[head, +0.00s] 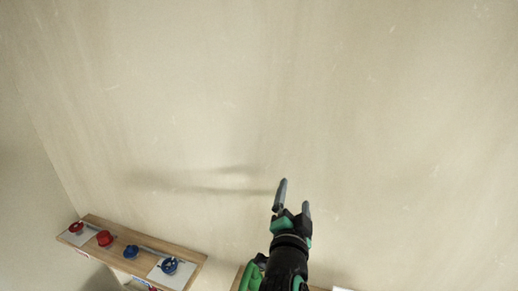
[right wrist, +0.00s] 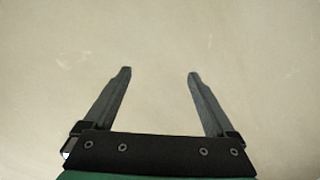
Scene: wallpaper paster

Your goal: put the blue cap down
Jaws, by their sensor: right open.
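A small blue round piece (head: 131,252), which looks like the blue cap, rests on a wooden shelf at the lower left of the head view. My right gripper (head: 294,195) is raised in front of the wall, well to the right of the shelf and apart from it. In the right wrist view its two fingers (right wrist: 160,74) are spread with nothing between them. My left gripper is not in the frames.
The wooden shelf (head: 190,252) also bears a blue open item (head: 169,266) on a white sheet, a red round piece (head: 104,238) and a smaller red item (head: 76,227). A large bare beige wall (head: 330,90) fills most of the view.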

